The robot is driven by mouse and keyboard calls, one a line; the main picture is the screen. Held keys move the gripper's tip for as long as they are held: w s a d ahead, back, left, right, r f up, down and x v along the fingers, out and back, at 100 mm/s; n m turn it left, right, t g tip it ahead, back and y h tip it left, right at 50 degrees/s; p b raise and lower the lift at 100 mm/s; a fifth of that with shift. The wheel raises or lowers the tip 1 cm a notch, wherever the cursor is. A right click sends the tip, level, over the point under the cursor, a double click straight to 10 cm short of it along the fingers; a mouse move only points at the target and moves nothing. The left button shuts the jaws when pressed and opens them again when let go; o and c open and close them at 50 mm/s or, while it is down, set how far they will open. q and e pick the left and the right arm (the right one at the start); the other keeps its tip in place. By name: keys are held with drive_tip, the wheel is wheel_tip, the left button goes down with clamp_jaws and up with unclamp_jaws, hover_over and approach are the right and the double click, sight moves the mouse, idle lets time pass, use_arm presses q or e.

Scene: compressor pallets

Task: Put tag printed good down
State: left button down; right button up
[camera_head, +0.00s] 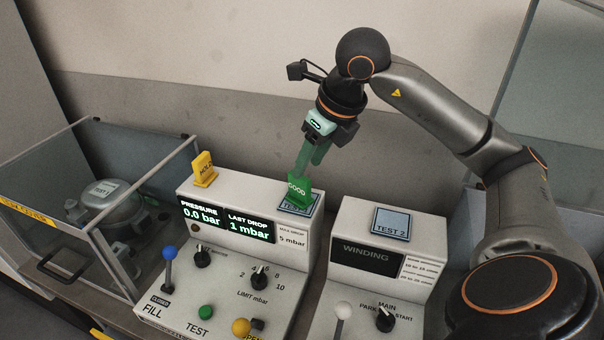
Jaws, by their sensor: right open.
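The green tag printed GOOD (298,190) stands upright on the blue-edged TEST 1 pad, on top of the left test console (185,264). Only part of the pad shows around the tag's base. My right gripper (308,168) reaches down from above, its green fingers open close around or just behind the tag's upper edge. I cannot tell whether a finger touches it. A yellow tag printed HOLD (204,168) stands on the same console's top at the left. My left gripper is not in view.
A second console (390,262) with an empty TEST 2 pad (391,222) stands to the right. A clear-walled enclosure (75,212) holding a grey compressor (112,203) is at the left. Levers and knobs stick up from the console fronts. A wall closes the back.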

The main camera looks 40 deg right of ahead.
drive_tip(key=v, duration=0.5)
drive_tip(key=shift+r+p, duration=0.1)
drive_tip(key=shift+p, duration=0.2)
